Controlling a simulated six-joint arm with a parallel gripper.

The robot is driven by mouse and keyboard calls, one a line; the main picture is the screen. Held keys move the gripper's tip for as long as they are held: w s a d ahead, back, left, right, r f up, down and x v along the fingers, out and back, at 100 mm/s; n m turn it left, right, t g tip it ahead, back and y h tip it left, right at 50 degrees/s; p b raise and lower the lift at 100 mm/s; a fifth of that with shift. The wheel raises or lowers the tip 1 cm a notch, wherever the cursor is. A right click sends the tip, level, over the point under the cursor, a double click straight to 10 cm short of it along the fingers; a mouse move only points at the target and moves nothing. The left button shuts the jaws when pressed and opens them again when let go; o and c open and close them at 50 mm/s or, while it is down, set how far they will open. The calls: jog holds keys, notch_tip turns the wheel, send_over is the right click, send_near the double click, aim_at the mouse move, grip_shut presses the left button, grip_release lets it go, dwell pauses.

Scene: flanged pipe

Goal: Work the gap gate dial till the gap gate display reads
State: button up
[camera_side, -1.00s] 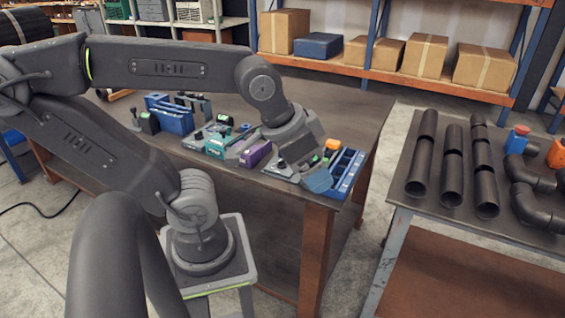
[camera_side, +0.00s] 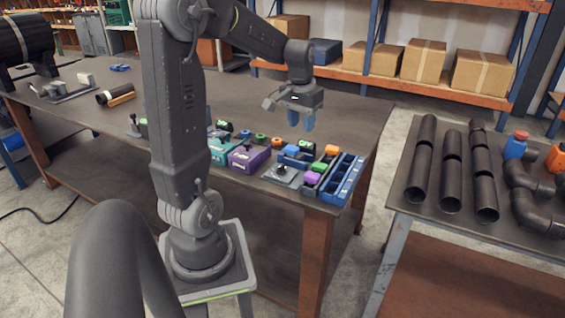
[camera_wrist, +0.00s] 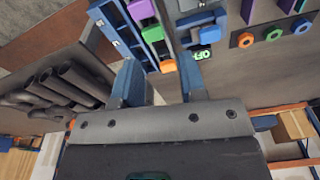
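My gripper (camera_side: 301,120) hangs above the workbench, behind the row of coloured units, with its blue fingers pointing down. In the wrist view the two fingers (camera_wrist: 160,82) stand apart with nothing between them. A small display (camera_wrist: 203,54) with green characters, seemingly "OFF", shows just beyond the fingers. I cannot tell whether it is the gap gate display. I cannot tell which piece is the gap gate dial.
A blue compartment tray (camera_side: 343,180) lies at the bench's right end, beside small coloured blocks. A purple unit (camera_side: 248,159) and a teal unit (camera_side: 220,152) stand to the left. Black pipes (camera_side: 453,165) lie on a separate table at right.

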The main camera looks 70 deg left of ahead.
jog(key=n, duration=0.2)
send_over(282, 163)
notch_tip(282, 163, down, 3)
jog(key=shift+g+h, duration=0.4)
notch_tip(282, 163, down, 14)
jog(key=shift+d+f, duration=0.1)
jog(key=shift+f, duration=0.05)
jog(key=shift+c, duration=0.4)
grip_shut()
